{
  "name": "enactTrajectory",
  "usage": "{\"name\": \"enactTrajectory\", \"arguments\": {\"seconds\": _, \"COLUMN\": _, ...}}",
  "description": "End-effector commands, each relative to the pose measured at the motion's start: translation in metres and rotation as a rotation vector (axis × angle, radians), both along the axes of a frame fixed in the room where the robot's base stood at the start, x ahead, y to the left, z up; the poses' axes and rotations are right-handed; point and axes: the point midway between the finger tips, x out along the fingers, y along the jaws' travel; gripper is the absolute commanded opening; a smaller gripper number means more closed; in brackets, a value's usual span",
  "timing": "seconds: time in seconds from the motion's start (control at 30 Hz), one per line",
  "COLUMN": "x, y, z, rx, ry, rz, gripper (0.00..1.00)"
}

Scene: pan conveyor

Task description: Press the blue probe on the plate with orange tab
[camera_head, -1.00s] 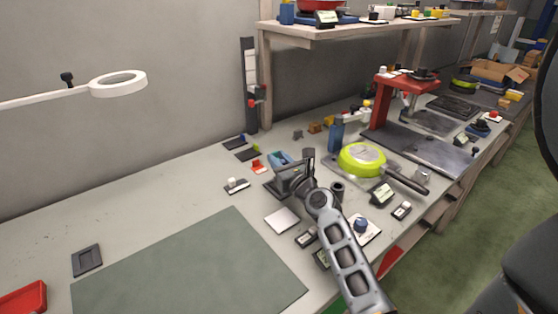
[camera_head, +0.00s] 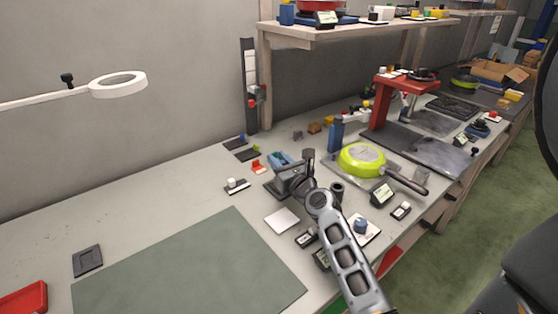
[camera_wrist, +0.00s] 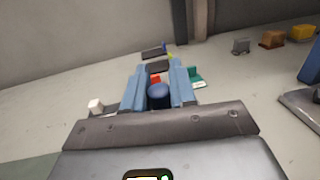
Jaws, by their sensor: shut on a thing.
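My gripper (camera_head: 279,160) with its blue fingers is above the bench, and it also shows in the wrist view (camera_wrist: 158,82). It is shut on the blue probe (camera_wrist: 158,96), whose round blue top shows between the fingers. The probe's lower end is hidden. A small plate with a red-orange tab (camera_head: 258,167) lies on the bench just left of my gripper in the head view. In the wrist view an orange-red patch (camera_wrist: 155,79) shows between the fingers, partly covered. I cannot tell whether the probe touches anything.
Dark plates with a blue tab (camera_head: 235,142) and a green tab (camera_head: 248,153) lie behind. A plate with a white tab (camera_head: 237,186) lies to the left. A lime-green pan (camera_head: 361,158) stands to the right. The green mat (camera_head: 190,270) in front is clear.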

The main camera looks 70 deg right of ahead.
Motion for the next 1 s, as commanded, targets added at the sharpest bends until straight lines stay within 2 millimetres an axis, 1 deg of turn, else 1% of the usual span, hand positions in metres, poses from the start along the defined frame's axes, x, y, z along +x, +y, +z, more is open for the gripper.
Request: {"name": "enactTrajectory", "arguments": {"seconds": 1.0, "x": 0.000, "y": 0.000, "z": 0.069, "rx": 0.001, "ry": -0.001, "rz": 0.001, "gripper": 0.00}}
